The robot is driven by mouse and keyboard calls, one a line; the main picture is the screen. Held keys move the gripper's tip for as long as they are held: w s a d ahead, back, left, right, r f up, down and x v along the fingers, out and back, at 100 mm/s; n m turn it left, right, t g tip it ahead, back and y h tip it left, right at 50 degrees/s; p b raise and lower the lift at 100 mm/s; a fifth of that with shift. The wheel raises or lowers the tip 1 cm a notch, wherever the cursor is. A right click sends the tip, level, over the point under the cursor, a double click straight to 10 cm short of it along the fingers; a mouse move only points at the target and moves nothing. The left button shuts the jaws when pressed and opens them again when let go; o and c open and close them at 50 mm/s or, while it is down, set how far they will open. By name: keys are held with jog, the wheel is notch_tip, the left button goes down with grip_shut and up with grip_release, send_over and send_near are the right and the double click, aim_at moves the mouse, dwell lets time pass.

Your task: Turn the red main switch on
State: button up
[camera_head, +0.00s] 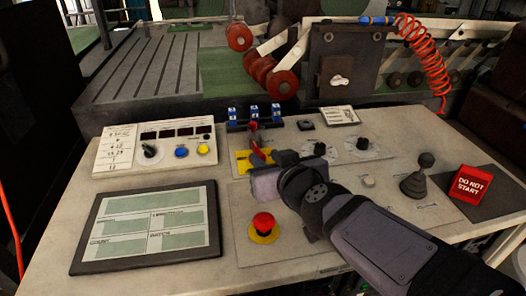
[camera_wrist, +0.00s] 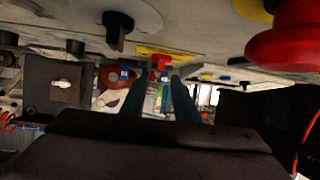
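The red main switch (camera_head: 257,149) stands on a yellow plate (camera_head: 243,162) at the back middle of the control panel. Its red handle leans, and its lower part is partly hidden by my gripper (camera_head: 266,166). My gripper reaches in from the lower right, close to the switch on its near side. In the wrist view, the two dark fingers of my gripper (camera_wrist: 161,85) are apart, with a gap between them. The red switch (camera_wrist: 160,63) shows at the far end of this gap, in front of the yellow plate (camera_wrist: 165,52). I cannot tell whether the fingers touch it.
A red emergency button (camera_head: 263,223) on a yellow base is near my gripper. Black knobs (camera_head: 320,148), a joystick (camera_head: 419,178) and a red "DO NOT START" sign (camera_head: 470,185) are to the right. Blue parts (camera_head: 254,113) stand behind the switch. A framed display (camera_head: 150,225) lies left.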

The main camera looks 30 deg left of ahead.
jog(key=shift+s+d+r, duration=0.2)
jog(key=shift+s+d, duration=0.15)
jog(key=shift+d, duration=0.15)
